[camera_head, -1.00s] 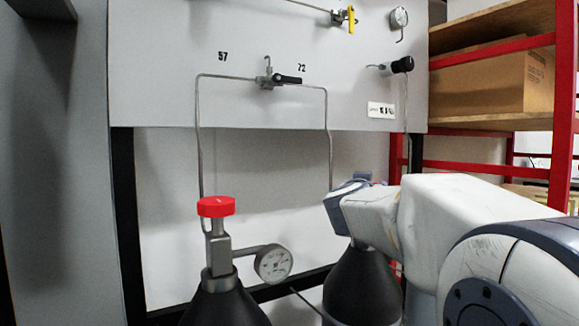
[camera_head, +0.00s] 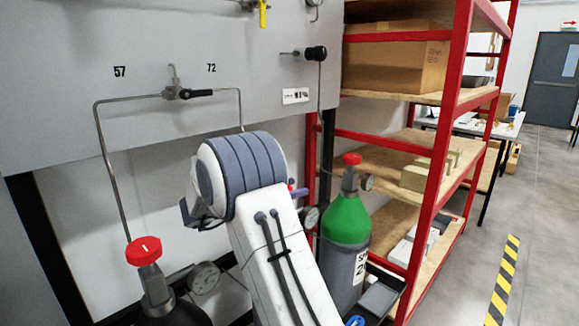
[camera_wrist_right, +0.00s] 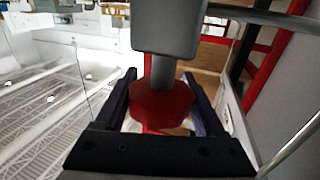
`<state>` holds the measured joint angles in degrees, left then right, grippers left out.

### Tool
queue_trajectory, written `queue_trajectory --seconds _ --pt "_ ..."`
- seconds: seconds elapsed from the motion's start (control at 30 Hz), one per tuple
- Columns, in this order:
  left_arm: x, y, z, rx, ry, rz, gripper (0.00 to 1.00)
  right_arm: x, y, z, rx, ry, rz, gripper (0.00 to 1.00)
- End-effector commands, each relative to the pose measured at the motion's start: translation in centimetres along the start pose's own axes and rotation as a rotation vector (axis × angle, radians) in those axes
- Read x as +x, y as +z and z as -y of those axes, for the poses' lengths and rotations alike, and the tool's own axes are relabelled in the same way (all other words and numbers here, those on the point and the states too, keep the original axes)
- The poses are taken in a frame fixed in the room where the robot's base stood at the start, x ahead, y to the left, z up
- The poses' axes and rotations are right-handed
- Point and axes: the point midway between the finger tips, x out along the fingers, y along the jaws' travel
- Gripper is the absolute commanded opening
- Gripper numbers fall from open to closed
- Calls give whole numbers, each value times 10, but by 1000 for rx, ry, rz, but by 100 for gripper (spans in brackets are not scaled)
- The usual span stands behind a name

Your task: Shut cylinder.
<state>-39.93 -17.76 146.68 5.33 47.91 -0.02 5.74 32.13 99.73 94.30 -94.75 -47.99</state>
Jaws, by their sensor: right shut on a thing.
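My right gripper (camera_wrist_right: 162,105) is shut on a red valve knob (camera_wrist_right: 160,103), with one dark finger on each side of it in the right wrist view. A grey valve body (camera_wrist_right: 168,25) with a stem joins the knob. In the head view my right arm hides most of this gripper and the cylinder below it; only a gauge (camera_head: 309,217) shows beside the arm. A dark cylinder with a red knob (camera_head: 143,250) and a gauge (camera_head: 204,278) stands at the lower left. A green-topped cylinder (camera_head: 345,220) with a red knob (camera_head: 352,158) stands right of my arm. My left gripper is out of view.
A grey panel (camera_head: 60,60) with pipes, a black-handled valve (camera_head: 198,92) and a black knob (camera_head: 316,53) stands behind. A red-framed shelf (camera_head: 440,160) with a cardboard box (camera_head: 395,65) is at the right. Open floor (camera_head: 480,235) lies beyond it.

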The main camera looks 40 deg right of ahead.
Motion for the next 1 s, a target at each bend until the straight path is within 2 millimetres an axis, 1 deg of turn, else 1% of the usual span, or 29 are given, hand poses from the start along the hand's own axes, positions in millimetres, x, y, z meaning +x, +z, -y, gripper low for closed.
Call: queue_trajectory --seconds 0.03,0.1,0.2,0.4,0.7,1.0 --pt "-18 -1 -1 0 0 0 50 1 -8 1 -1 43 -3 15" --pt "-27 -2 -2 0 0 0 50 1 -7 0 0 107 -2 15" --pt "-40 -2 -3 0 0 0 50 1 -6 -3 1 194 -3 15" --pt "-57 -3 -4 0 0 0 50 0 -4 -8 3 344 -3 15" --pt "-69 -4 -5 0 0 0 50 -1 -2 -12 5 480 -4 15" --pt "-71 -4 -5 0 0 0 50 -2 -1 -13 5 518 -1 15"
